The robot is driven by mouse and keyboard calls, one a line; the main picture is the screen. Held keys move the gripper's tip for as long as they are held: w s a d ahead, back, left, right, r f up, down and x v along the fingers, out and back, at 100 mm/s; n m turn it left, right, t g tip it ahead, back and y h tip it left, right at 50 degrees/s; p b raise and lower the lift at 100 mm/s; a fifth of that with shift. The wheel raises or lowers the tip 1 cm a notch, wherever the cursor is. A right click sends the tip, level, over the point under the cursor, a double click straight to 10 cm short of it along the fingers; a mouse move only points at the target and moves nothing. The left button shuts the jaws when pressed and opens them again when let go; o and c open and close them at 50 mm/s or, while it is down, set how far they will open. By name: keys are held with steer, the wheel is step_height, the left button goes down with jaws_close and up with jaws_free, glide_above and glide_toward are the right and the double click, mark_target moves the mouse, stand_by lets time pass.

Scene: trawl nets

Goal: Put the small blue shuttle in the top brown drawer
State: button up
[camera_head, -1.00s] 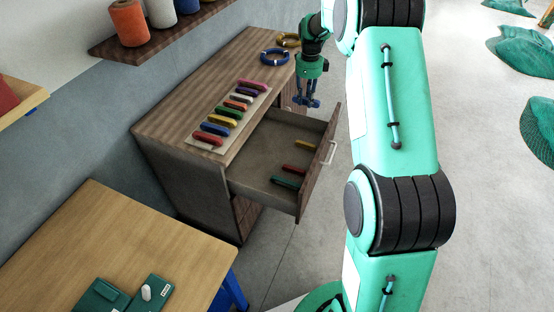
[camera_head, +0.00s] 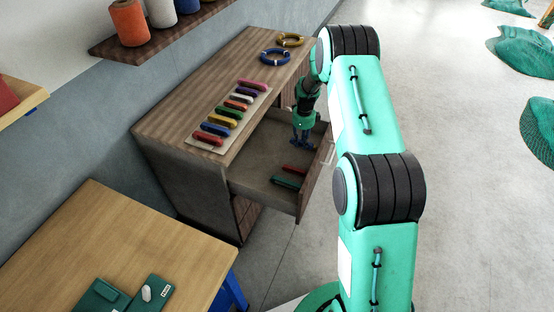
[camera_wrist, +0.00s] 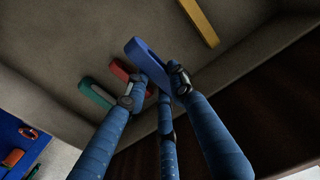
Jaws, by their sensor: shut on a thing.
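My gripper (camera_head: 302,138) points down over the open top brown drawer (camera_head: 252,166). In the wrist view its fingers (camera_wrist: 155,92) are shut on the small blue shuttle (camera_wrist: 147,60), which is held tilted above the drawer floor. In the wrist view a yellow shuttle (camera_wrist: 199,22), a red shuttle (camera_wrist: 121,70) and a green shuttle (camera_wrist: 96,93) lie inside the drawer. In the head view the red (camera_head: 294,170) and green (camera_head: 285,182) ones lie near the drawer front; the yellow one is hidden behind my gripper.
The brown cabinet (camera_head: 165,112) carries a row of coloured shuttles on a light board (camera_head: 203,146), plus a blue coil (camera_head: 275,56) and a yellow coil (camera_head: 290,40). A wooden table (camera_head: 110,235) stands front left. The drawer floor's middle is clear.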

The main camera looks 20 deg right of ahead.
stand_by(0.3)
steer(key=b, duration=0.1)
glide_above(300, 160)
steer(key=shift+w+f, duration=0.1)
steer(key=shift+f, duration=3)
steer(key=shift+f+b, duration=0.55)
steer(key=shift+f, duration=1.35)
steer(key=shift+f, duration=0.2)
steer(key=o, duration=1)
steer(key=shift+r, duration=0.2)
step_height(300, 160, up, 12)
steer(key=p, duration=0.2)
steer(key=shift+a+p, duration=0.1)
steer(key=shift+p, duration=0.2)
